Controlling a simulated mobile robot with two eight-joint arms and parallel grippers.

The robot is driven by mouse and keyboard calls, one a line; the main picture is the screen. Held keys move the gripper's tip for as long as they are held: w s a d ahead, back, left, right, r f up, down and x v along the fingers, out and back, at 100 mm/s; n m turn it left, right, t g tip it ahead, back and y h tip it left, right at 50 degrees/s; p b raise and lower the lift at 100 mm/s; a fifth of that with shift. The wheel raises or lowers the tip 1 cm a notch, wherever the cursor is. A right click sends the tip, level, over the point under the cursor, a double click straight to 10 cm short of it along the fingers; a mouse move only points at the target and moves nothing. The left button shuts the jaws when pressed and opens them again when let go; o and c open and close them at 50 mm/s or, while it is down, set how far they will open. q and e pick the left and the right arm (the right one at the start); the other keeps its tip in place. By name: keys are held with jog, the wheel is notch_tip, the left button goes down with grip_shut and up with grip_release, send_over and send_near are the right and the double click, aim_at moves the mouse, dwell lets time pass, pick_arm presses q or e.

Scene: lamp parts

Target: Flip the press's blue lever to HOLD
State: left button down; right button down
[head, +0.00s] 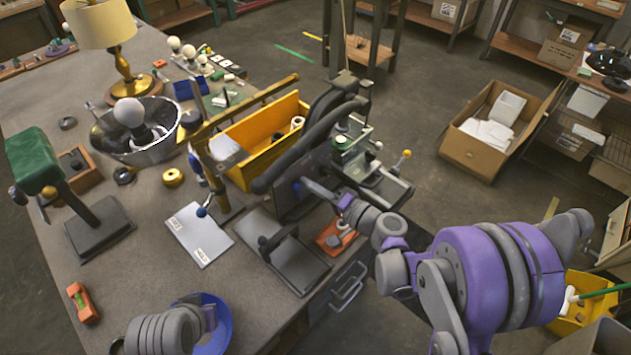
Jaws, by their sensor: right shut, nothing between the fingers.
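The press appears to be the brass-coloured post and long arm (245,107) standing left of the yellow bin. A small blue ball knob (202,212), apparently the lever's tip, shows at the post's foot, above a pale plate (199,238). The plate has two small labels, too small to read surely; the knob is nearer its upper edge. My right gripper (306,186) is shut and empty, to the right of the knob and apart from it, in front of a dark upright panel.
A dark clamp-like stand (285,255) lies between the plate and my right arm. A yellow bin (262,140) stands behind. A steel bowl (138,148) and a green-topped stand (36,160) are at left. The bench between plate and blue bowl (218,322) is mostly clear.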

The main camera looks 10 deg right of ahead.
jog(key=shift+s+a+n, duration=0.65)
jog(key=shift+a+n, duration=0.25)
jog(key=shift+n, duration=0.3)
